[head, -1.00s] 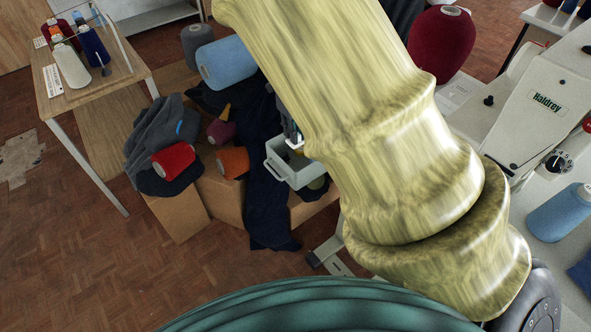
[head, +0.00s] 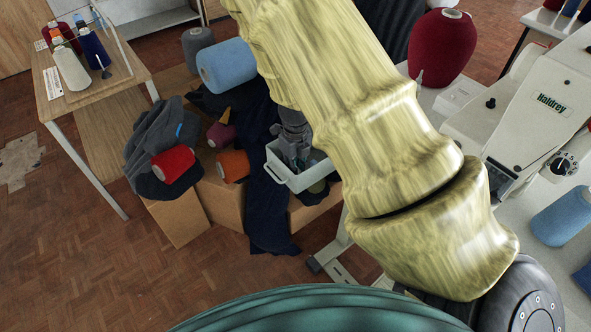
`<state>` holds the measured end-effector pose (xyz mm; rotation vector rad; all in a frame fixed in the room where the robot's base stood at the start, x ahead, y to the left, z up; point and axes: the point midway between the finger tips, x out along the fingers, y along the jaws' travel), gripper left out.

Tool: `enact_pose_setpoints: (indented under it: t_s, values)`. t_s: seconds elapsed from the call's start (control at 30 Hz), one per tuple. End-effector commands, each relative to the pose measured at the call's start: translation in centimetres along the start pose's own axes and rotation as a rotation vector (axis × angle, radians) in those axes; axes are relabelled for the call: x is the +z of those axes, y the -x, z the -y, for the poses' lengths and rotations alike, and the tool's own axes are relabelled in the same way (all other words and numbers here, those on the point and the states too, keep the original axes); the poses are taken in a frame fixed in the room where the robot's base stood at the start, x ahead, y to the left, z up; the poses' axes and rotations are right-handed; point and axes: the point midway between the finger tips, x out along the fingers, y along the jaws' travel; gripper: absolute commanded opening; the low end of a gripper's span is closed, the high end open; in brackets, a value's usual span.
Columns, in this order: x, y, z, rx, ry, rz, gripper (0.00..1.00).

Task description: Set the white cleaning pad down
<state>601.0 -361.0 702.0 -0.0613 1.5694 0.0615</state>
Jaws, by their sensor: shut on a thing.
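My gripper (head: 297,158) points down into the light grey bin (head: 296,184) just left of my arm in the head view. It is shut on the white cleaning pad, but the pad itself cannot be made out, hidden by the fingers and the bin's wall. My large yellow-sleeved arm covers the bin's right side and the area behind it. Whether the pad touches the bin's floor cannot be told.
Cardboard boxes (head: 217,200) carry dark cloth, a red cone (head: 173,163), an orange cone (head: 233,165) and a light blue cone (head: 227,65) around the bin. A wooden side table (head: 85,85) stands left. A Haldrey machine (head: 540,110) stands right. The front-left floor is clear.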

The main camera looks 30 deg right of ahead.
Motion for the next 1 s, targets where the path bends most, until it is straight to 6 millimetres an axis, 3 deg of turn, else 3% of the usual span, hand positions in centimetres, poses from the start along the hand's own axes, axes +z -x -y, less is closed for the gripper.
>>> enact_pose_setpoints:
  t_s: [0.1, 0.5, 0.53, 0.57, 1.0]
  values:
    - [-0.08, -1.41, 0.02, 0.002, -0.001, -0.001, 0.0]
    - [-0.04, -1.78, 0.02, 0.0, -0.001, 0.0, 0.0]
    - [-0.03, -1.73, 0.02, 0.0, 0.0, 0.0, 0.19]
    - [-0.03, -1.72, 0.02, 0.0, 0.0, 0.0, 0.23]
    - [0.02, -0.96, 0.0, 0.0, 0.0, 0.001, 0.23]
